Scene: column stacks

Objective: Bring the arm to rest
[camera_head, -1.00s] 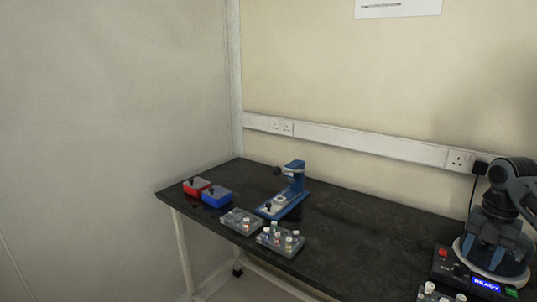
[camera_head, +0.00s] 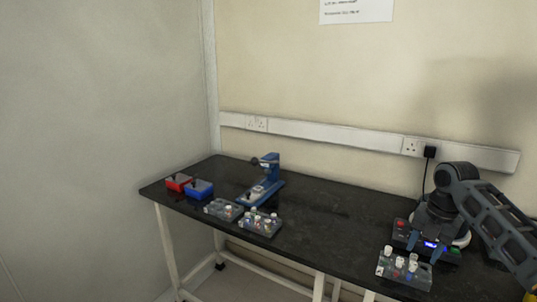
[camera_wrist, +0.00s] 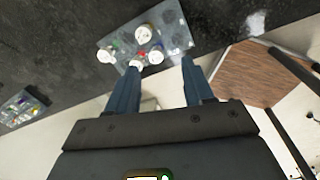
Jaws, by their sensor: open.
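My gripper (camera_head: 429,250) hangs from my bent arm at the right of the head view.
The black table (camera_head: 330,225) has free room in its middle. Two more vial racks (camera_head: 262,229) (camera_head: 222,211), a blue stand (camera_head: 263,185), a blue box (camera_head: 199,191) and a red box (camera_head: 177,184) stand at left. A brown wooden seat (camera_wrist: 262,72) is beside the table in the wrist view.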

